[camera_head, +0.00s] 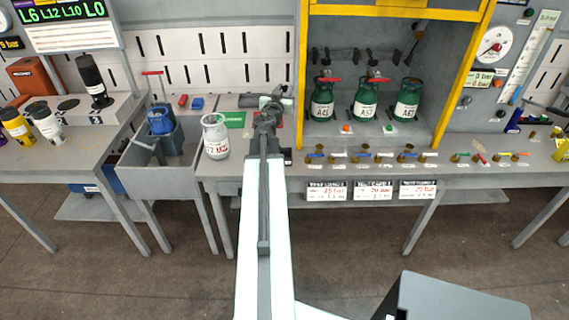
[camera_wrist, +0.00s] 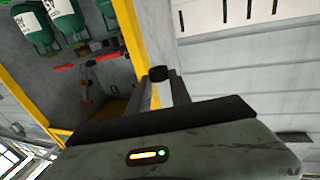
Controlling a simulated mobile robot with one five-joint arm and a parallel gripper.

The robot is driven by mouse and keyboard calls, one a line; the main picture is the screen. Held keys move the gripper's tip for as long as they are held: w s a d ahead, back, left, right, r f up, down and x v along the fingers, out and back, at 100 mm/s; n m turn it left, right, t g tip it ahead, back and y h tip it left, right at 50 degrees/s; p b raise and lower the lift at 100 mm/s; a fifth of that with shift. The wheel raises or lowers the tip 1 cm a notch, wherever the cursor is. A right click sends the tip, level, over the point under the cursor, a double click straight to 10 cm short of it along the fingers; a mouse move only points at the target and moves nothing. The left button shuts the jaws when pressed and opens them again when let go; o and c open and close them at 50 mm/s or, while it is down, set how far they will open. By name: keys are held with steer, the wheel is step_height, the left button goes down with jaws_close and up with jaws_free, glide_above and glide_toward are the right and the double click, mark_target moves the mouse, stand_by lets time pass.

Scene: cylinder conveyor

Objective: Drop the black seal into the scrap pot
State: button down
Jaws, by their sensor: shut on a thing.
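My gripper (camera_head: 268,104) is raised over the back of the middle bench, just left of the yellow-framed cabinet. In the wrist view my gripper (camera_wrist: 166,80) is shut on a small black piece, the black seal (camera_wrist: 158,73), held at the fingertips. The seal cannot be made out in the head view, where my own gripper and arm cover that spot. I cannot pick out the scrap pot for certain in either view. A small dark object (camera_head: 286,156) shows at the bench edge beside my arm, too small to identify.
The cabinet (camera_head: 300,75) holds green cylinders (camera_head: 365,99). Valves (camera_head: 362,155) line the bench front. A blue cylinder (camera_head: 160,119) stands at a grey bin (camera_head: 160,180).

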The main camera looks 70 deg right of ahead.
mark_target(285, 151)
step_height(285, 151, down, 29)
steer(key=b, duration=2.6)
steer(key=shift+s+d+r, duration=0.15)
steer(key=shift+r, duration=0.1)
steer(key=c, duration=1.1)
jaws_free()
